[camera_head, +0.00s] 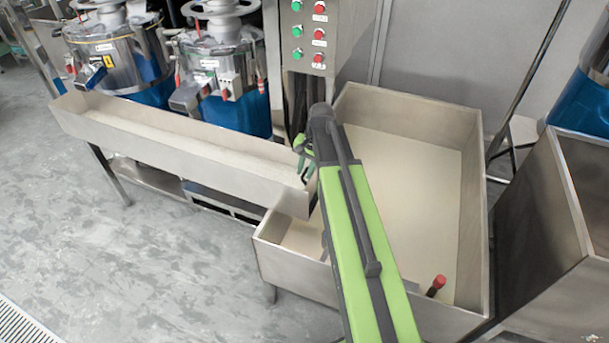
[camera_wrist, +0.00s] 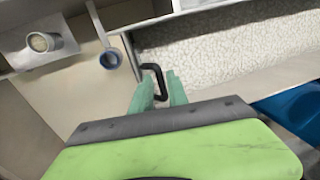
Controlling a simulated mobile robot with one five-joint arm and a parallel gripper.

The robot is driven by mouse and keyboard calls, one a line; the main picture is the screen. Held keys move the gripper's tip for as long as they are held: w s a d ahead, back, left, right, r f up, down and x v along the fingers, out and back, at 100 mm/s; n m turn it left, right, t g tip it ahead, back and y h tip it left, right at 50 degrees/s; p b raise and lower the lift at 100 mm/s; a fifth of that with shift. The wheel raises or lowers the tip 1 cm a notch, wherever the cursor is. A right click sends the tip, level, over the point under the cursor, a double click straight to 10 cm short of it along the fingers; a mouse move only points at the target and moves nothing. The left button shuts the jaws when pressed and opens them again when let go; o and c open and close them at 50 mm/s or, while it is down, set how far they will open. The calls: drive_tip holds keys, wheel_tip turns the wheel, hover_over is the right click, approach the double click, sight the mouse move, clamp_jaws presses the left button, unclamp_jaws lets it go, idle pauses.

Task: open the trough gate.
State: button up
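The long metal trough (camera_head: 180,148) runs from the left toward the large bin, with a pale granular layer inside. It shows in the wrist view (camera_wrist: 225,45) too. A black bracket-shaped handle (camera_wrist: 154,70) stands at the trough's end, by the thin gate plate (camera_wrist: 132,58). The handle is a small dark shape in the head view (camera_head: 305,174). My gripper (camera_wrist: 159,90) is open, with its two green fingers at either side of the handle's lower end. A gap shows between the fingers; contact with the handle cannot be told. My arm hides part of the trough end in the head view.
A large metal bin (camera_head: 474,200) lies right of the trough, with a red-tipped rod (camera_head: 436,286) near its front. A blue ring-like cup (camera_wrist: 109,60) and a pale cup (camera_wrist: 44,42) show in the wrist view. Blue-based machines (camera_head: 220,75) stand behind the trough.

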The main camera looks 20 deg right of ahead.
clamp_jaws()
drive_tip(key=shift+r, duration=0.1)
idle(1.2)
